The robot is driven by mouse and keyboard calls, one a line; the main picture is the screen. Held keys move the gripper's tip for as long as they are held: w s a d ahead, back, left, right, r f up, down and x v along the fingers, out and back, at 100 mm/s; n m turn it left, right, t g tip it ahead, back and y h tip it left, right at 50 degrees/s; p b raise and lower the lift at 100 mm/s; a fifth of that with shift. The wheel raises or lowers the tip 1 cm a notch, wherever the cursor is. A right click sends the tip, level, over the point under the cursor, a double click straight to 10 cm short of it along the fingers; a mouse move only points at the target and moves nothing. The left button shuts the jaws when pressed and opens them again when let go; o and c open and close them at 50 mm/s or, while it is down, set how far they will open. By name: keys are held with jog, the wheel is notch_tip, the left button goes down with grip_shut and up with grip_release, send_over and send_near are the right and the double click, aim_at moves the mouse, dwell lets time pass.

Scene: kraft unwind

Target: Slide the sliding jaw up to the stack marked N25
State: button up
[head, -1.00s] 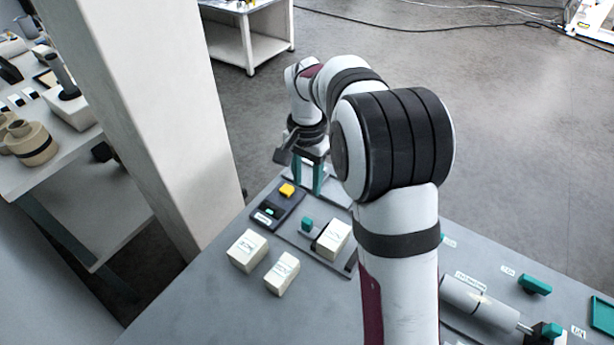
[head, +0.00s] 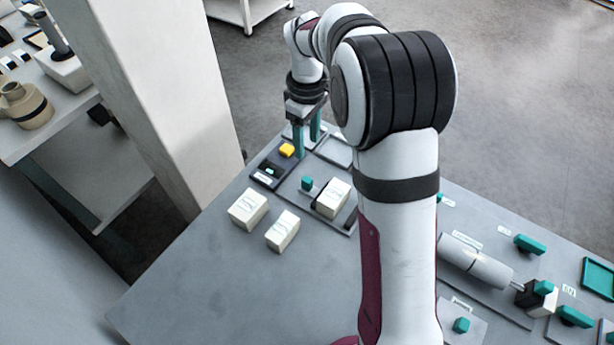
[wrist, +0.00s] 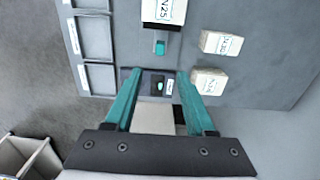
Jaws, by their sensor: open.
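The stack marked N25 (wrist: 164,12) is a pale block at the top of the wrist view. In the head view the block on the grey rail plate (head: 333,199) appears to be the same stack. The sliding jaw's teal knob (head: 307,183) stands at its far left side, with a dark jaw plate close to the block; I cannot tell if they touch. The knob also shows in the wrist view (wrist: 160,47). My gripper (head: 308,148) is open and empty, its teal fingers (wrist: 149,74) pointing down beyond the knob, near the dark button box.
A dark box with a yellow button (head: 287,150) stands beside my gripper. Two loose pale blocks (head: 248,208) (head: 283,230) sit left of the rail. A white pillar (head: 150,100) rises at the table's left edge. The table's front left is clear.

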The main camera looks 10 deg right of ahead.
aim_at(307, 179)
notch_tip(307, 179, down, 14)
jog(key=shift+f, duration=0.15)
